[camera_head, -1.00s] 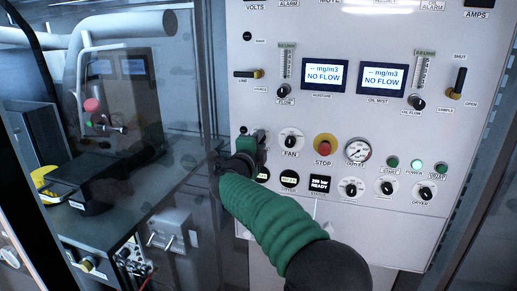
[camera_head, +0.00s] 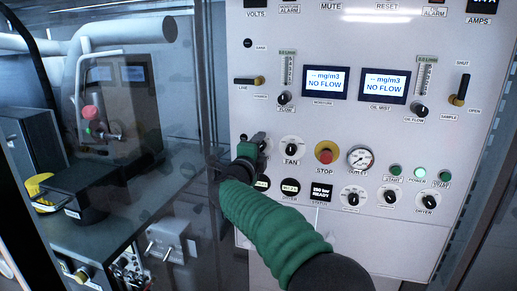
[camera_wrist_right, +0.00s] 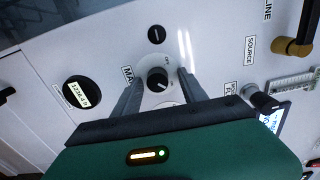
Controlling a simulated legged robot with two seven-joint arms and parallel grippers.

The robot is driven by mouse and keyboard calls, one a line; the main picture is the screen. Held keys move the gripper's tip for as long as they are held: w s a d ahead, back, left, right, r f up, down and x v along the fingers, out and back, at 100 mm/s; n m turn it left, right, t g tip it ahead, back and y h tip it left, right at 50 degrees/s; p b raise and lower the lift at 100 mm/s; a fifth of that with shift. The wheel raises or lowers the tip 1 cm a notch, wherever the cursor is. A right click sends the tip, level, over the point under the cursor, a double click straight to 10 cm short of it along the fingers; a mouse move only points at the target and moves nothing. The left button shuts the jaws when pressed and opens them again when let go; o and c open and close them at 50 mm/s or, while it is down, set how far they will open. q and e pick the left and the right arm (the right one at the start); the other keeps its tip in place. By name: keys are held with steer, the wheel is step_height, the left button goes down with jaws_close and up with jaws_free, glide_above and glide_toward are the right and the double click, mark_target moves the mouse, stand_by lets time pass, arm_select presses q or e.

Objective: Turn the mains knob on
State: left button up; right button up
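The mains knob (camera_wrist_right: 157,80) is a small round black knob on the white panel, with a partly covered label starting "MA" beside it in the right wrist view. My right gripper (camera_wrist_right: 160,76) is open, with one dark finger on each side of the knob. I cannot tell whether the fingers touch it. Which way the knob points is too small to read surely. In the head view my right gripper (camera_head: 259,139) is at the panel, left of the fan knob (camera_head: 291,146), and hides the mains knob. My left gripper is not in view.
The red stop button (camera_head: 326,152), a round gauge (camera_head: 360,157) and several black knobs are to the right. Two screens (camera_head: 324,82) read "NO FLOW". The green power light (camera_head: 419,172) looks lit. A glass partition (camera_head: 180,130) stands close on the left.

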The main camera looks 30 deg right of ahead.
steer(key=shift+s, duration=0.1)
steer(key=b+v, duration=0.4)
steer(key=v, duration=1.3)
